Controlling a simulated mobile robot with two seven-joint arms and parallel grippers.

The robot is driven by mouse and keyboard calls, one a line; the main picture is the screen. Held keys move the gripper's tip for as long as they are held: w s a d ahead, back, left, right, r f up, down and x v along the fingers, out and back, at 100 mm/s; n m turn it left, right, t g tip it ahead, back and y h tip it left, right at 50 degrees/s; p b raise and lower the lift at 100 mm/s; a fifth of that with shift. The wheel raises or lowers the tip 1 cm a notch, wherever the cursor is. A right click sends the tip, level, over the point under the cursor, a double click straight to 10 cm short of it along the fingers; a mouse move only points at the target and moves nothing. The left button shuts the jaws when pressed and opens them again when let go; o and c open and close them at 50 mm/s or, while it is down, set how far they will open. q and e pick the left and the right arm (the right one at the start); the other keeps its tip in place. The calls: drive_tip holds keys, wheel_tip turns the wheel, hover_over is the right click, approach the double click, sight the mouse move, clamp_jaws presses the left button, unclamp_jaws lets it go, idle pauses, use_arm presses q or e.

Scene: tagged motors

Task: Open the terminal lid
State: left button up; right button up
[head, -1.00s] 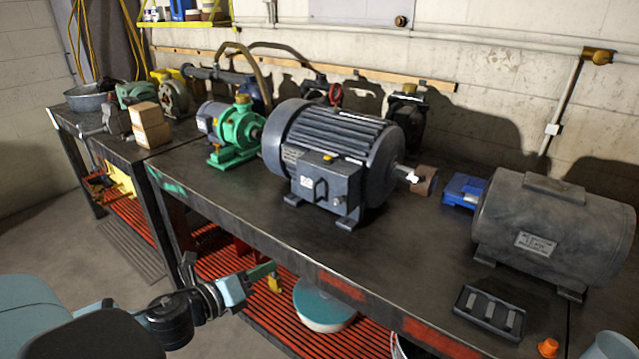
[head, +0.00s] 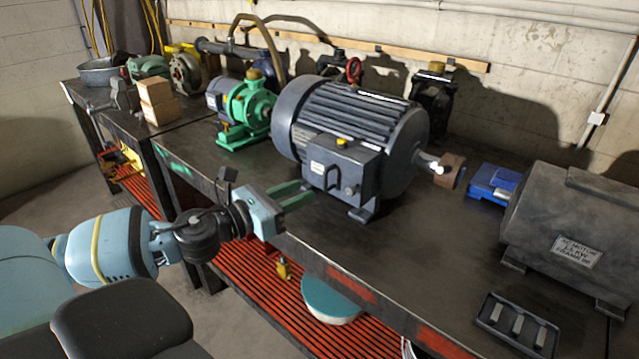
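The large dark grey motor (head: 390,131) stands on the workbench. Its terminal box (head: 332,166) sticks out at the front, with a flat lid (head: 345,149) on top, closed, a yellow cap at the lid's back edge and a small label and latch-like handle on the front. My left gripper (head: 308,196) is just left of and slightly below the terminal box, above the bench's front edge. Its two green fingers point right toward the box, apart with a gap between them, and nothing shows between them. I cannot tell whether the tips touch the box. My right gripper is out of view.
A green pump (head: 248,108) stands left of the motor. A second grey motor (head: 577,235), a blue vice-like tool (head: 493,184) and a black tray (head: 516,323) are at the right. The bench top (head: 430,255) in front of the large motor is clear.

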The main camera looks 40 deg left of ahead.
use_arm(q)
drive_tip(key=x, duration=0.6)
drive_tip(key=shift+a+p, duration=0.1)
drive_tip(key=shift+p, duration=0.3)
drive_tip(key=shift+f, duration=0.1)
clamp_jaws()
idle(0.3)
